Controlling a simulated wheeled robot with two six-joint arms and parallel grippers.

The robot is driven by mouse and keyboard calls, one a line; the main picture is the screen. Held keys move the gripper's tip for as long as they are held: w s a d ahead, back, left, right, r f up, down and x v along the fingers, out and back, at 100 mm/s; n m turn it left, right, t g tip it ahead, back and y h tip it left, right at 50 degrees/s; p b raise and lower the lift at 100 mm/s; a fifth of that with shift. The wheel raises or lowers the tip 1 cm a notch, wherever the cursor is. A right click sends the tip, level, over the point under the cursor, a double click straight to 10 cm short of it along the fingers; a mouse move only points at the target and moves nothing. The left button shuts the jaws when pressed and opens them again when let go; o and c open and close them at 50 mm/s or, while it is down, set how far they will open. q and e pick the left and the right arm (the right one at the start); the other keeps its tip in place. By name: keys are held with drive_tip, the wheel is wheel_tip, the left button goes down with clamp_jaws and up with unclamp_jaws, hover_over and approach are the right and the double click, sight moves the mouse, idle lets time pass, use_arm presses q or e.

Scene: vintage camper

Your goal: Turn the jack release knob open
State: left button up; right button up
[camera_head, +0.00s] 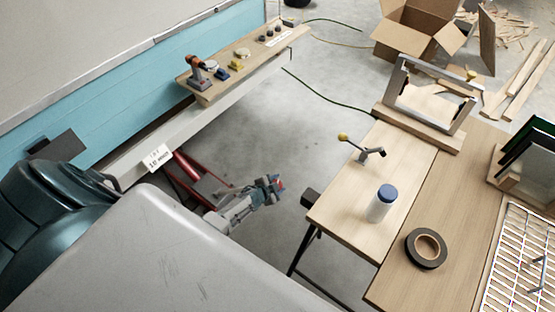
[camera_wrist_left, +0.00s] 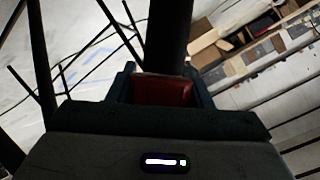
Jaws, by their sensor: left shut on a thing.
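A red jack (camera_head: 195,177) with long red frame bars lies on the floor under the camper's grey rail, partly hidden by my arm and the grey surface in front. My left gripper (camera_head: 275,186) is low over the floor, right of the jack's visible bars. Its blue jaws are shut on a red piece (camera_head: 281,184). In the left wrist view this red piece (camera_wrist_left: 160,91) sits between the blue jaws, with a dark bar (camera_wrist_left: 170,35) above it in the picture. I cannot tell whether the red piece is the release knob. My right gripper is out of view.
A wooden workbench (camera_head: 395,175) stands right of my gripper, with a blue-capped bottle (camera_head: 378,208) and a tape roll (camera_head: 426,249). A shelf board (camera_head: 240,60) with small tools runs along the teal camper wall. The floor between shelf and bench is mostly clear.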

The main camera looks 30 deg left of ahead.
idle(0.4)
use_arm(q)
drive_tip(key=o, duration=1)
drive_tip(key=shift+p+v, duration=2.25)
drive_tip(key=shift+v, duration=3.2)
drive_tip(key=shift+f, duration=0.1)
